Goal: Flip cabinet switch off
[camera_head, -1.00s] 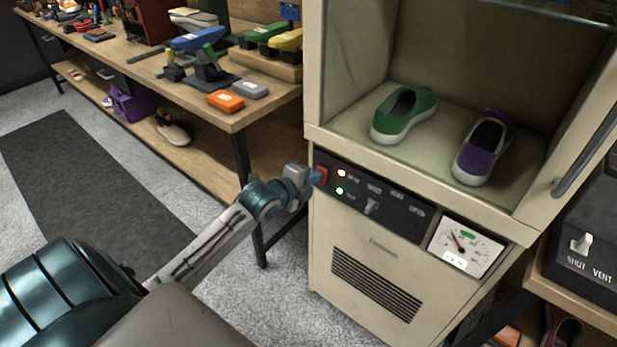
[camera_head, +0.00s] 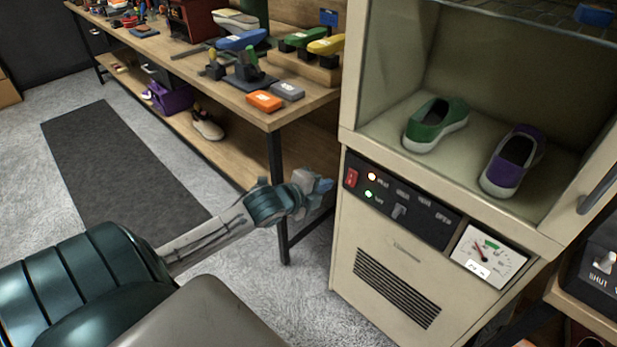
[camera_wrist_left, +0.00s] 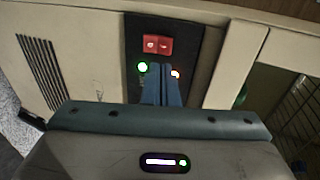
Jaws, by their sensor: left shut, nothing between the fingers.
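The cabinet (camera_head: 385,275) is cream with a dark control panel on its front. A red rocker switch (camera_head: 351,177) sits at the panel's left end. It also shows in the left wrist view (camera_wrist_left: 157,45), just beyond my fingertips. Beside it an orange-white light (camera_head: 372,176) and a green light (camera_head: 368,194) are lit. My left gripper (camera_head: 326,185) is shut and empty, just left of the panel and apart from the switch in the head view. Its blue fingers also show in the left wrist view (camera_wrist_left: 161,84). My right gripper is not in view.
A green shoe (camera_head: 437,125) and a purple shoe (camera_head: 513,162) stand inside the open cabinet. A small lever (camera_head: 399,211) and a gauge (camera_head: 488,252) are on its front. A wooden workbench (camera_head: 200,70) holds tools and shoes on the left. Floor between is clear.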

